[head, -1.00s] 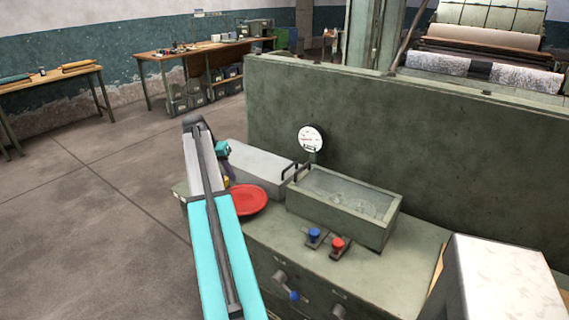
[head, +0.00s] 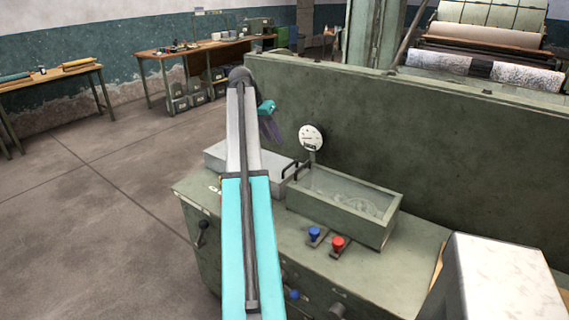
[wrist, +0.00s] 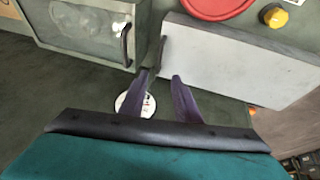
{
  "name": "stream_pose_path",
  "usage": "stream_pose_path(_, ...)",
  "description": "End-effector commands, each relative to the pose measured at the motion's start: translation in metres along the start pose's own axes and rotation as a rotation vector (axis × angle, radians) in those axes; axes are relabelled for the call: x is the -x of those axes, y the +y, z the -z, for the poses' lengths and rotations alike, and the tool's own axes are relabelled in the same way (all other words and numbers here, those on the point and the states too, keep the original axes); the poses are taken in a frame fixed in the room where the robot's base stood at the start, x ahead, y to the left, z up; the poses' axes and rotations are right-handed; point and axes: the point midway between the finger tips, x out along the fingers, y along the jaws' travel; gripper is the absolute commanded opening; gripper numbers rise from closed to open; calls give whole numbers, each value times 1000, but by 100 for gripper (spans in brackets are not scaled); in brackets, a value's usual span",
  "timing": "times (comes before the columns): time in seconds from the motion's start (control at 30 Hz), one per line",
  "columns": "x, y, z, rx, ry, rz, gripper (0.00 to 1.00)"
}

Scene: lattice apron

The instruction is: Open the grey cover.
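The grey cover (head: 275,166) is a flat, light grey lid on the machine's bench, partly hidden behind my arm in the head view. It looks shut. In the wrist view the grey cover (wrist: 240,62) lies ahead and to the right, with its dark bar handle (wrist: 159,53) at its left edge. My gripper (wrist: 163,74) is open and empty, its two purple fingers apart, with the handle just beyond their tips. I cannot tell their height above it. In the head view my gripper (head: 273,128) is above the cover's back side.
A green box with a clear lid (head: 340,205) stands right of the cover; its handle (wrist: 126,45) is close by. A round gauge (head: 311,137) stands behind, before a tall green panel (head: 400,130). A red dish (wrist: 220,6) and yellow knob (wrist: 273,16) lie past the cover.

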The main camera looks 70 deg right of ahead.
Motion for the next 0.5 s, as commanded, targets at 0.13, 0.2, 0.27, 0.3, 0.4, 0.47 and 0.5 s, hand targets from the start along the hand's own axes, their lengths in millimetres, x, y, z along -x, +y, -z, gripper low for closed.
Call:
stream_pose_path(0.13, -7, 0, 0, 0, -1, 0, 29)
stream_pose_path(0.2, -12, 0, 0, 0, -1, -1, 29)
stream_pose_path(0.27, -18, 1, 0, 0, -1, -1, 29)
stream_pose_path(0.3, -22, 1, 0, 0, -2, -1, 29)
stream_pose_path(0.4, -35, 1, 0, 1, -2, -1, 29)
stream_pose_path(0.47, -42, 1, 0, 0, -2, -1, 29)
stream_pose_path(0.5, -47, 1, 0, 0, -2, -1, 29)
